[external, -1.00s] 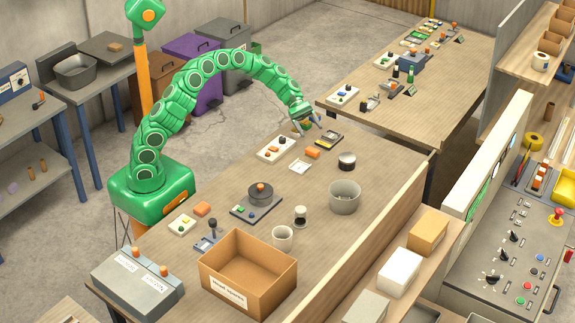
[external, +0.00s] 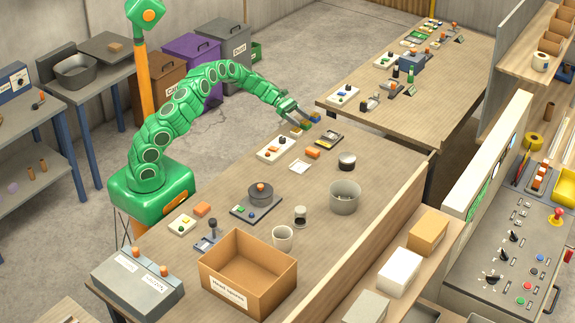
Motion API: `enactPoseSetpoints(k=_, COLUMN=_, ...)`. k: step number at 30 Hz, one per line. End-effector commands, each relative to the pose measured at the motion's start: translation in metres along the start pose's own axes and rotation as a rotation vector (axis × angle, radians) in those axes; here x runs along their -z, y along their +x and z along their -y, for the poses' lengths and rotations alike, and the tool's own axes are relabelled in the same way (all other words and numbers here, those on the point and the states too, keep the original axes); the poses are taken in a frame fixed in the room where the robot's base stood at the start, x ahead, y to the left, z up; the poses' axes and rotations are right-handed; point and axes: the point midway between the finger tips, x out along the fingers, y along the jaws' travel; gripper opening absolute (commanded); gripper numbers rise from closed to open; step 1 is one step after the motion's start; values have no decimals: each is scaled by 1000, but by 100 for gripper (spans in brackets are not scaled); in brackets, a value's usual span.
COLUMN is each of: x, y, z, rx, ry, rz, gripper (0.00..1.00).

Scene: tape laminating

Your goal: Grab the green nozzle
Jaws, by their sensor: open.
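My gripper (external: 305,120) is at the far left edge of the near workbench (external: 220,224), at the end of my green arm. Its jaws are open, and small blue and orange-yellow parts show around the fingertips. I cannot tell whether these belong to the gripper or lie on the bench. I cannot make out a green nozzle for certain. A small dark green bottle-like thing (external: 410,76) stands on the far table, well to the right of my gripper.
A white block with orange parts (external: 276,149) and a dark tray (external: 328,138) lie close to my gripper. A grey pot (external: 345,198), a cup (external: 282,237) and an open cardboard box (external: 248,274) stand nearer. A floor gap separates the far table (external: 440,85).

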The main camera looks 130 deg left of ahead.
Motion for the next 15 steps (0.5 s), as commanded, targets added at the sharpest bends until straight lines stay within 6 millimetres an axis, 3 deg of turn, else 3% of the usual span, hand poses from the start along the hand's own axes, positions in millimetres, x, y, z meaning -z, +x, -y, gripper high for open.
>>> enactPoseSetpoints(k=15, x=-4, y=51, z=-3, rx=-2, ry=1, rz=-1, gripper=74)
